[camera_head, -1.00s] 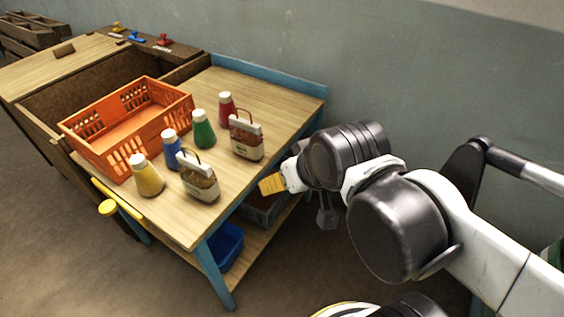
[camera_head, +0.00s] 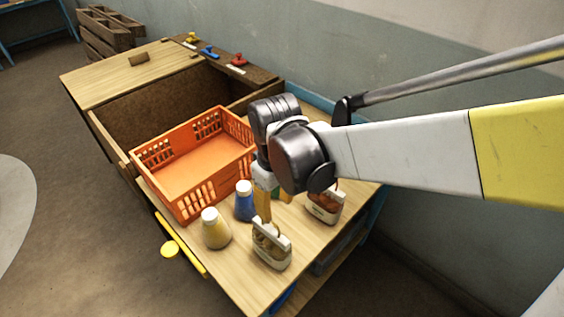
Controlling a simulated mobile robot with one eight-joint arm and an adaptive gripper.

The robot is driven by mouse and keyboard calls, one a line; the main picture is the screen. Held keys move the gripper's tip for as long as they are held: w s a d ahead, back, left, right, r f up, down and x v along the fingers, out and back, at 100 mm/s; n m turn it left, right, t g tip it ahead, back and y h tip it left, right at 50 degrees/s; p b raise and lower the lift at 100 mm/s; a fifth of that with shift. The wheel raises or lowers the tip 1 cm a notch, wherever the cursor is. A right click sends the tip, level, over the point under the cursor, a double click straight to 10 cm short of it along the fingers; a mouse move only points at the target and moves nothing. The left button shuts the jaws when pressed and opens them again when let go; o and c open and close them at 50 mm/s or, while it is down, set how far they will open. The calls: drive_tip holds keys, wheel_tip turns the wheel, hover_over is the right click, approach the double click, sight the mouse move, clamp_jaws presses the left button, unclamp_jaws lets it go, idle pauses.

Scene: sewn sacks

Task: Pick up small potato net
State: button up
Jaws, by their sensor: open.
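Two small bags with white tops stand on the wooden table. The nearer one, with tan contents that look like potatoes, is the likely small potato net (camera_head: 272,246). The other bag (camera_head: 324,206), with reddish-brown contents, stands farther right, partly behind my arm. My gripper (camera_head: 263,213) points down with yellow fingers, just behind the top of the nearer bag in the picture. It is open and holds nothing; its fingertips are close to the bag's handle, and I cannot tell whether they touch it.
An empty orange crate (camera_head: 178,207) stands left of my gripper. A yellow bottle (camera_head: 215,230) and a blue bottle (camera_head: 245,203) stand between crate and bags. A green bottle (camera_head: 285,197) is mostly hidden by my gripper. The table's front right area is clear.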

sight(271, 230)
drive_tip(key=f, duration=0.2)
drive_tip(key=f+b, duration=0.1)
drive_tip(key=f, duration=0.1)
drive_tip(key=f+b, duration=0.1)
drive_tip(key=f, duration=0.1)
drive_tip(key=shift+a, duration=0.4)
drive_tip(key=f, duration=0.1)
drive_tip(key=f+b, duration=0.1)
drive_tip(key=f, duration=0.1)
drive_tip(key=f+b, duration=0.1)
drive_tip(key=f, duration=0.1)
drive_tip(key=shift+s+a+f, duration=0.15)
drive_tip(key=shift+a+f, duration=0.05)
drive_tip(key=shift+a, duration=0.15)
drive_tip(key=shift+r, duration=0.1)
clamp_jaws()
